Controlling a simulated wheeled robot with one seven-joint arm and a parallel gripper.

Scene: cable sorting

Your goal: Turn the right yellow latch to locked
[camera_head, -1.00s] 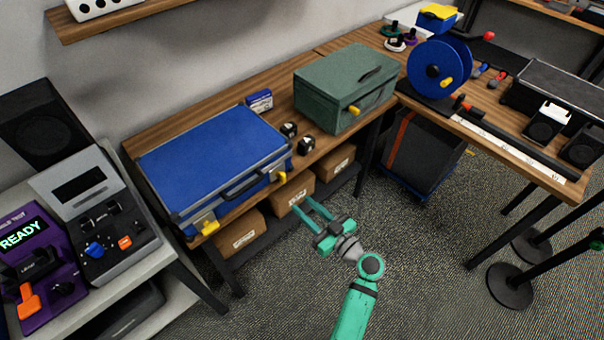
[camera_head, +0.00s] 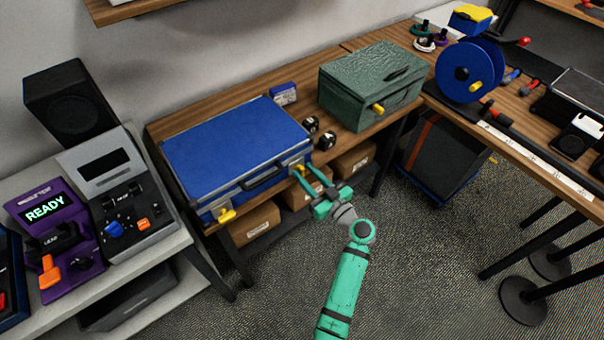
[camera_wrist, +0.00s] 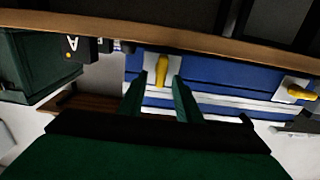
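The blue case (camera_head: 235,140) lies on the wooden bench, with two yellow latches on its front side. The right yellow latch (camera_wrist: 162,70) stands along the picture's vertical in the wrist view; in the head view (camera_head: 298,170) it is partly hidden by my gripper. The left yellow latch (camera_head: 227,215) also shows in the wrist view (camera_wrist: 300,93), lying nearly sideways. My gripper (camera_head: 309,177) is open and empty at the case's front right. In the wrist view its fingertips (camera_wrist: 159,84) straddle the line of the right latch; I cannot tell whether they touch it.
A green box (camera_head: 370,85) with a yellow latch stands right of the case. Two small black blocks (camera_head: 318,132) and a blue packet (camera_head: 284,94) lie between them. Cardboard boxes (camera_head: 352,162) sit on the shelf below. The bench edge (camera_wrist: 110,30) runs close to my gripper.

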